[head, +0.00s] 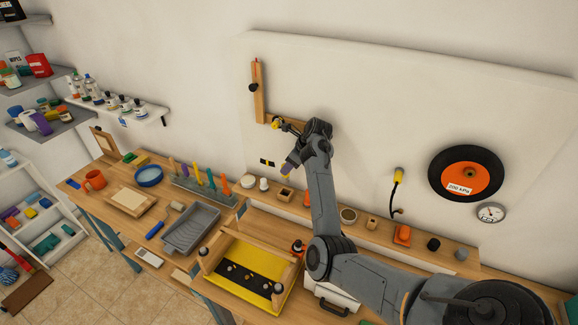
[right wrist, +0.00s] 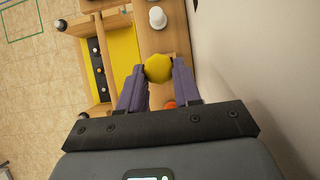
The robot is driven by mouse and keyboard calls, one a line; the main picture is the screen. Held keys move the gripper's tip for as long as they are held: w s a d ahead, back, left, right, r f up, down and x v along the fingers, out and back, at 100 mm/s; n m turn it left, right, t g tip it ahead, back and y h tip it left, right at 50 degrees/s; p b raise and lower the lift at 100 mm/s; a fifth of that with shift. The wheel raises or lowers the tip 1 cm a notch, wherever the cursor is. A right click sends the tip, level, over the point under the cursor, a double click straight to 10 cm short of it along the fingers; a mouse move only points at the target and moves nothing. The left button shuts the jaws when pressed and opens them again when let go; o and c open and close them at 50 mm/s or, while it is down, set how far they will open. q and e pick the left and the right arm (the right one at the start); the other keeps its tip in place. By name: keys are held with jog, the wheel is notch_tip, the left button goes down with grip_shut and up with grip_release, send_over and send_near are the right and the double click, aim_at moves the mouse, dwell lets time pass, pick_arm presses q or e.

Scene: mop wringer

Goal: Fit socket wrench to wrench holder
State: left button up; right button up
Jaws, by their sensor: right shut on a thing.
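My right gripper (head: 287,172) reaches down in front of the wall from the right, its purple fingers low over the back of the bench. In the right wrist view the gripper (right wrist: 158,85) is shut on a yellow rounded piece (right wrist: 158,68), seen end-on, which I take to be the socket wrench. I cannot tell for sure which thing is the wrench holder. A wooden L-shaped wall bracket (head: 259,91) is behind my wrist. My left gripper is not in view.
A narrow wooden shelf (head: 377,228) along the wall carries small pots and blocks. A yellow tray with a wooden frame (head: 243,270), a grey tray (head: 190,229) and a rack of coloured handles (head: 204,185) are on the bench. A tyre (head: 466,150) is on the wall.

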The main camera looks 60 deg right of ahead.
jog(key=shift+w, duration=0.15)
jog(key=shift+r, duration=0.1)
dwell(0.3)
jog(key=shift+r, duration=0.15)
jog(key=shift+f+b, duration=0.6)
jog(key=shift+f, duration=1.8)
jog(key=shift+f, duration=0.7)
jog(key=shift+f, duration=0.95)
jog(key=o, duration=1.1)
jog(key=shift+f, duration=0.1)
